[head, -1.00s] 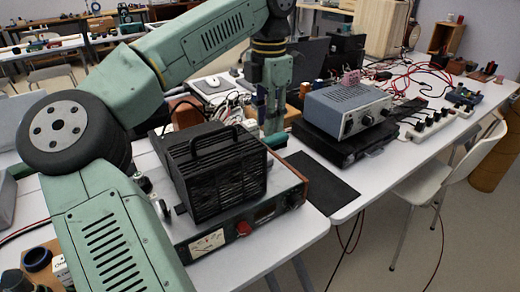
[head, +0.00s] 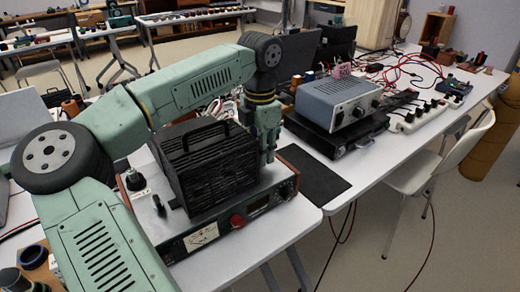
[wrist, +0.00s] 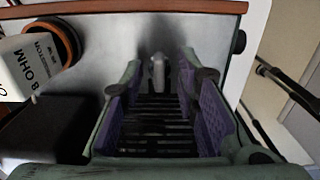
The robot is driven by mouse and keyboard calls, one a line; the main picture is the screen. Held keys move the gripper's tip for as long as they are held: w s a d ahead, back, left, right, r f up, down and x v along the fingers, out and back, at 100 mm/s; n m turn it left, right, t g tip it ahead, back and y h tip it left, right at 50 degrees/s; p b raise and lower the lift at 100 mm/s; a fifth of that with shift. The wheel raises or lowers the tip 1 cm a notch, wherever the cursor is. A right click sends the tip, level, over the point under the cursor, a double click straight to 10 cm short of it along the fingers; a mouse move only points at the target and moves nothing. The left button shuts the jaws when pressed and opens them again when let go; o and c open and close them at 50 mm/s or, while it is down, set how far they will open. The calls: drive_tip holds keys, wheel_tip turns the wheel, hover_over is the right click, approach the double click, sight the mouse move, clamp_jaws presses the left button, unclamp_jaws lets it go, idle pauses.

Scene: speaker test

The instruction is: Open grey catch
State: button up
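A small upright grey piece, which looks like the grey catch (wrist: 158,72), stands between my fingertips in the wrist view. In the head view I cannot make it out; my gripper seems to hide it. A black slatted box (head: 212,165) with a top handle sits on a wood-edged instrument (head: 235,222). My gripper (head: 268,152) points down close beside the box's right side. In the wrist view its purple-padded fingers stand apart, one on each side of the catch, with a gap to it. Dark slats (wrist: 155,130) show between the fingers.
A white box marked 8 OHM (wrist: 32,66) stands left of my fingers in the wrist view. A blue-grey instrument (head: 335,100) stands on a black unit. A white chair (head: 445,165) is at the right.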

drive_tip(key=shift+c, duration=0.5)
clamp_jaws()
